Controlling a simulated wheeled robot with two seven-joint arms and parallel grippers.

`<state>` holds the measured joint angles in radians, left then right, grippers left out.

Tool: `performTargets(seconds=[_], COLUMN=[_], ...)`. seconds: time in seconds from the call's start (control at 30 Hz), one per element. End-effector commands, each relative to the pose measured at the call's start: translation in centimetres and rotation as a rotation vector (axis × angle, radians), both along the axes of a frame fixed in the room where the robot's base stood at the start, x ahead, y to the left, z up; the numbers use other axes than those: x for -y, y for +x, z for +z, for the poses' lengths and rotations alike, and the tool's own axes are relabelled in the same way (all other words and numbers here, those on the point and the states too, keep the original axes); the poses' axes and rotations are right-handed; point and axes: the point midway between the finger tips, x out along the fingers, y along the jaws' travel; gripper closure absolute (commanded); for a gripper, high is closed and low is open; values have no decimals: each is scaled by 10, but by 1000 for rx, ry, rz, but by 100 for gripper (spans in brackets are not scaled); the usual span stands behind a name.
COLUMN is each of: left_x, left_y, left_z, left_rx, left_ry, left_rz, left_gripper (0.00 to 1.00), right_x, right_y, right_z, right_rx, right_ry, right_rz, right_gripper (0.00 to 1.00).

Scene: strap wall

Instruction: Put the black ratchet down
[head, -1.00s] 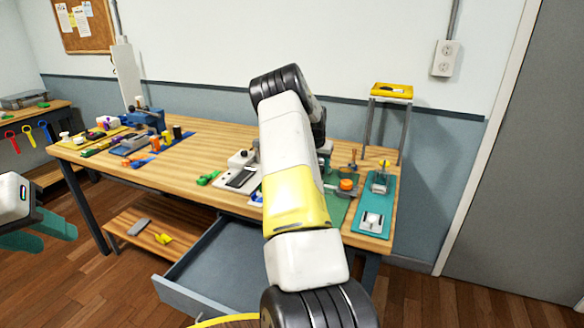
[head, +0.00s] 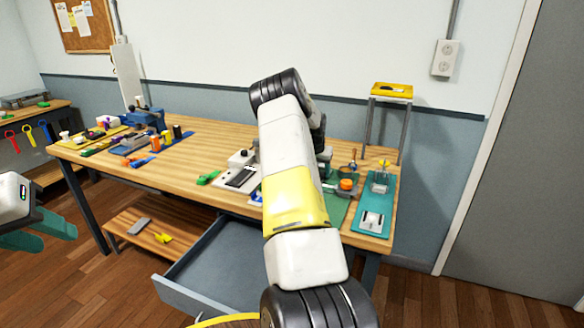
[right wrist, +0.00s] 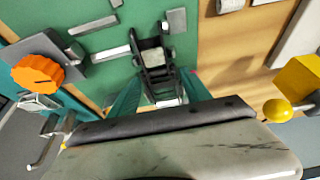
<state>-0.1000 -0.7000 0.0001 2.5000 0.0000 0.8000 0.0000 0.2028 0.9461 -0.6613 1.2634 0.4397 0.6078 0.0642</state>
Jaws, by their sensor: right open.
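The black ratchet (right wrist: 154,62) lies on the green mat (right wrist: 222,42) in the right wrist view, with its near end between my right gripper's teal fingers. My right gripper (right wrist: 158,92) is open, its fingers apart on either side of the ratchet. In the head view my right arm covers this gripper and the ratchet. My left gripper (head: 38,238) hangs at the left edge of the head view, away from the bench, with its teal fingers apart and nothing between them.
An orange knob (right wrist: 38,73) stands left of the ratchet; a yellow ball knob (right wrist: 277,111) and yellow block (right wrist: 298,78) are at right. Small grey blocks (right wrist: 96,25) lie on the mat. Below the workbench (head: 205,150), a drawer (head: 215,262) is open.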

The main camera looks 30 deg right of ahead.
Motion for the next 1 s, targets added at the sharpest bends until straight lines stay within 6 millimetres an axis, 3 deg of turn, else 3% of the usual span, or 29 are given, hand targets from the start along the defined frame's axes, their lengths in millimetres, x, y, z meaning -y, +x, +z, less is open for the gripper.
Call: performTargets(seconds=[0.4,0.77,0.87,1.0], left_x=[0,0,0,0], left_y=[0,0,0,0], left_z=[0,0,0,0], left_rx=[0,0,0,0], left_ry=[0,0,0,0], left_rz=[0,0,0,0], left_gripper=[64,64,64,64], right_x=[-25,-43,-66,-125], right_y=[-19,-31,-39,-60], right_z=[77,116,134,174], right_rx=[4,11,33,83], right_ry=[-1,16,60,150], right_rz=[2,7,33,119], right_gripper=[44,44,44,44])
